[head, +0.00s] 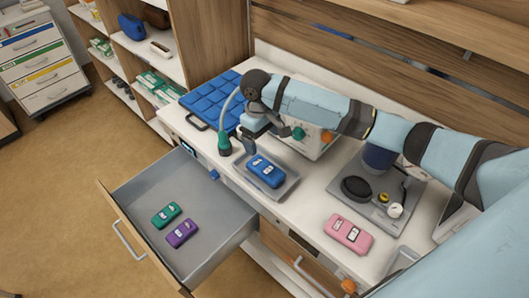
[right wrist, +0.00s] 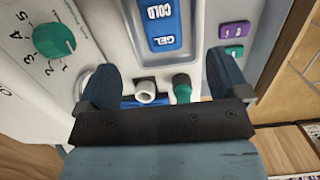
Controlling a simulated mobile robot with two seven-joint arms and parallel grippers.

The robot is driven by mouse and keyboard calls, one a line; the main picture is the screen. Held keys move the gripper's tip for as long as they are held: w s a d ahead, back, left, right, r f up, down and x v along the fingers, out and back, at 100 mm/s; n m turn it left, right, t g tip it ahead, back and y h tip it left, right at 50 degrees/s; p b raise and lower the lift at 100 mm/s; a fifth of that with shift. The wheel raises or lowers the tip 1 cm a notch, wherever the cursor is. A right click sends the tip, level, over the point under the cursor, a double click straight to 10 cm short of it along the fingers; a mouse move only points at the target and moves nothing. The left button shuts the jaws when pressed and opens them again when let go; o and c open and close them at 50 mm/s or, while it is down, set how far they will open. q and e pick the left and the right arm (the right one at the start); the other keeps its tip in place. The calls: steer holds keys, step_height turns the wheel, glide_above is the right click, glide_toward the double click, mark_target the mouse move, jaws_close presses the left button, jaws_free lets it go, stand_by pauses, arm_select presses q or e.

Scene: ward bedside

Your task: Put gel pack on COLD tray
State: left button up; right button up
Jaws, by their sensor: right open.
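A blue gel pack (head: 266,170) lies in a shallow grey tray (head: 279,191) on the white counter. In the right wrist view the blue pack (right wrist: 163,42) shows the words COLD and GEL, and the grey tray (right wrist: 192,22) surrounds it. My right gripper (head: 251,134) is above the counter, just behind the pack in the head view. In the right wrist view its fingers (right wrist: 165,84) are apart, and the pack lies beyond them, not between them. My left gripper is not in view.
An open drawer (head: 222,214) holds a green pack (head: 166,215) and a purple pack (head: 181,233). A pink pack (head: 348,234) lies on the counter to the right. A dial box (head: 311,143), a green-ended hose (head: 224,143) and a blue pad (head: 212,98) are near my gripper.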

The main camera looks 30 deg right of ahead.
steer(key=s+a+f+t+y, duration=0.6)
steer(key=s+a+f, duration=0.3)
steer(key=a+f, duration=0.35)
steer(key=s+d+f+t+h, duration=0.1)
steer(key=s+d+f+t, duration=0.1)
steer(key=s, duration=0.5)
steer(key=s+d+f+t+h, duration=0.1)
steer(key=s+d+f+t, duration=0.2)
steer(key=s, duration=0.5)
steer(key=shift+d+m+t, duration=0.35)
steer(key=shift+m+t, duration=0.05)
steer(key=shift+t, duration=0.3)
steer(key=shift+s+f, duration=0.1)
steer(key=shift+s, duration=0.05)
